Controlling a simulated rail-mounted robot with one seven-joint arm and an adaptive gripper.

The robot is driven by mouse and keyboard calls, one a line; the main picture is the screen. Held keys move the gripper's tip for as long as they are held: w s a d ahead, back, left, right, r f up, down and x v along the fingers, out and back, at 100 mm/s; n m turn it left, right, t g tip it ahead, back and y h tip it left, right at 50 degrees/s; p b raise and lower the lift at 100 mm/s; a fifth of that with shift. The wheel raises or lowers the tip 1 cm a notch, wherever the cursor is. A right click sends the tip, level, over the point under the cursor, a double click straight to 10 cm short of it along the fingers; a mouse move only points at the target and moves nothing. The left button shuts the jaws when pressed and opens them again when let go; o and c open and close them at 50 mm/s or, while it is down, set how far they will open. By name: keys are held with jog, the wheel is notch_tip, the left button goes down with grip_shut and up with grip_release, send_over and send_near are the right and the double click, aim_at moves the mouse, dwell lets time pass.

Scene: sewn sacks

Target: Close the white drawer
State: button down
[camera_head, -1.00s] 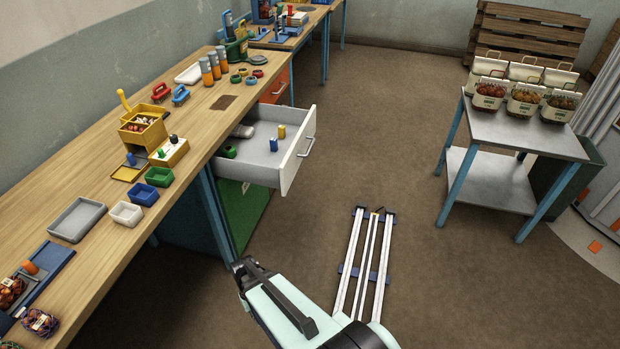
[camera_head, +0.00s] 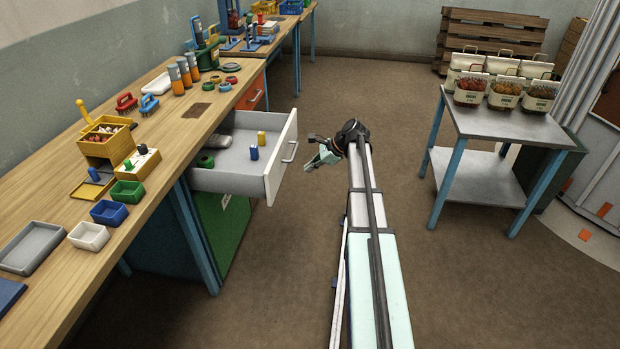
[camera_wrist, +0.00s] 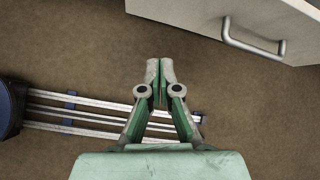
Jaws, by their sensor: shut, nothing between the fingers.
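The white drawer (camera_head: 233,180) is pulled out from under the wooden workbench, its front panel (camera_head: 281,158) facing right with a metal bar handle (camera_head: 291,151). Inside lie a blue piece (camera_head: 254,153), a yellow piece (camera_head: 262,138), a green ring (camera_head: 206,161) and a grey item. My gripper (camera_head: 308,167) is just right of the drawer front, apart from it in the head view. In the wrist view my gripper (camera_wrist: 160,68) is shut and empty, its fingertips over bare floor. The drawer front (camera_wrist: 285,30) and handle (camera_wrist: 253,40) show at the upper right there.
The workbench (camera_head: 60,180) carries small bins, tools and bottles along the left. An orange drawer (camera_head: 252,94) lies beyond the white one. Brown floor between is clear except for my rail.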

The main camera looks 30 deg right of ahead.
jog(key=m, duration=0.2)
jog(key=m+p, duration=0.1)
jog(key=p, duration=0.1)
send_near(275, 182)
notch_tip(275, 182, down, 4)
jog(key=shift+w+a+f+y+p, duration=0.15)
jog(key=shift+w+a+y+p, duration=0.15)
jog(key=shift+w+a, duration=0.75)
jog(key=shift+w+a+f, duration=0.1)
jog(key=shift+w+a, duration=0.2)
jog(key=shift+a, duration=0.2)
